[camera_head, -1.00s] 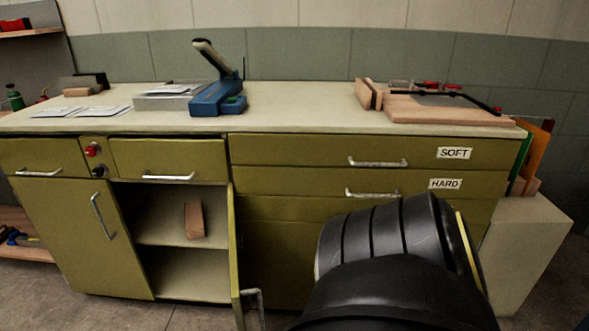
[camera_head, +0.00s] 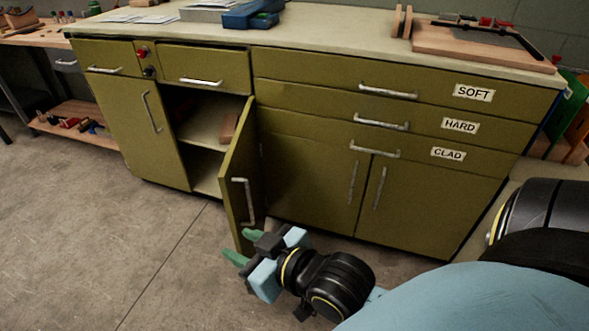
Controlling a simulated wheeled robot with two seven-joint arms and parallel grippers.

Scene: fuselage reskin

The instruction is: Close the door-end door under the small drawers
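The olive cabinet door (camera_head: 234,174) under the small drawers stands open. It swings out toward me from its right-hand side, and its silver handle (camera_head: 243,202) faces right. The left door (camera_head: 145,128) beside it is shut. My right gripper (camera_head: 244,246) is low in front of the open door, by its bottom edge. Its green fingertips are apart with nothing visible between them, and I cannot tell whether it touches the door. My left gripper is not in view.
The opening (camera_head: 203,120) shows a shelf with a wooden block (camera_head: 229,127). Drawers labelled SOFT, HARD and CLAD, above a pair of shut doors (camera_head: 318,180), are to the right. The worktop (camera_head: 330,35) carries a blue tool (camera_head: 254,14). Floor (camera_head: 90,220) at left is clear.

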